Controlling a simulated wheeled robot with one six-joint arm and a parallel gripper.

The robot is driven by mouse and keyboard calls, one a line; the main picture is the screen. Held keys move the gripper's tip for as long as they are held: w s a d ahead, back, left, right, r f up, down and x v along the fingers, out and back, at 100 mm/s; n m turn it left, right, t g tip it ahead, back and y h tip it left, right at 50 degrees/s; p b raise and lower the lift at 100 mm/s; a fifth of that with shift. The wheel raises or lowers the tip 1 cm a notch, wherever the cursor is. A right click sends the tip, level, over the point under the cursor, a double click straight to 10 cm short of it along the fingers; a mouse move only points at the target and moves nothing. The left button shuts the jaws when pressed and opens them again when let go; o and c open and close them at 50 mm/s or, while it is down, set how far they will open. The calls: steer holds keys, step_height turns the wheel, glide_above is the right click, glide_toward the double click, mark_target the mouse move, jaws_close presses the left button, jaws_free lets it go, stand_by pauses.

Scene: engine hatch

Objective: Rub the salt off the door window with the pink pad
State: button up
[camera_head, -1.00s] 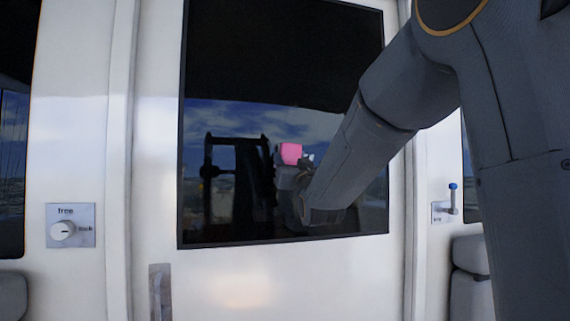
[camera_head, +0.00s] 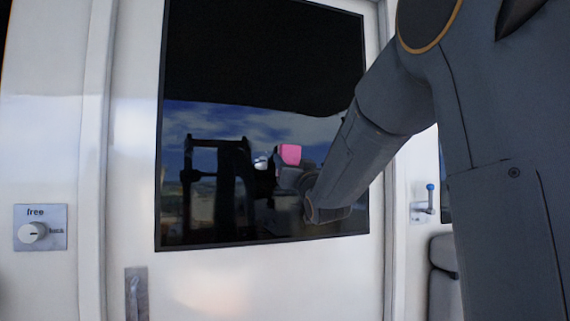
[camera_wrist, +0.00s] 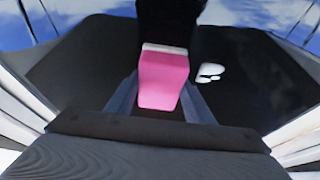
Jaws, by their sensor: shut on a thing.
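The pink pad (camera_head: 290,154) is in front of the door window (camera_head: 260,70), in its lower half. In the wrist view the pad (camera_wrist: 163,78) is a pink block with a pale band at its far end, between the two fingers of my gripper (camera_wrist: 160,98), which is shut on it. A small white patch, which looks like the salt (camera_wrist: 210,72), shows just right of the pad in the wrist view. In the head view a whitish spot (camera_head: 261,162) shows just left of the pad. I cannot tell whether the pad touches the glass.
The white door has a recessed handle (camera_head: 137,293) below the window. A plate with a white knob (camera_head: 34,233), marked free and lock, is on the left wall. A blue-tipped lever (camera_head: 430,197) is on the right. The dark glass holds reflections.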

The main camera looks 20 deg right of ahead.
mark_target(253, 156)
steer(key=d, duration=0.3)
steer(key=shift+d, duration=0.25)
steer(key=shift+w+a+b, duration=0.1)
steer(key=shift+a+b, duration=2.95)
steer(key=shift+a, duration=3.85)
steer(key=shift+s+b, duration=0.6)
steer(key=shift+s, duration=2.4)
steer(key=s, duration=0.3)
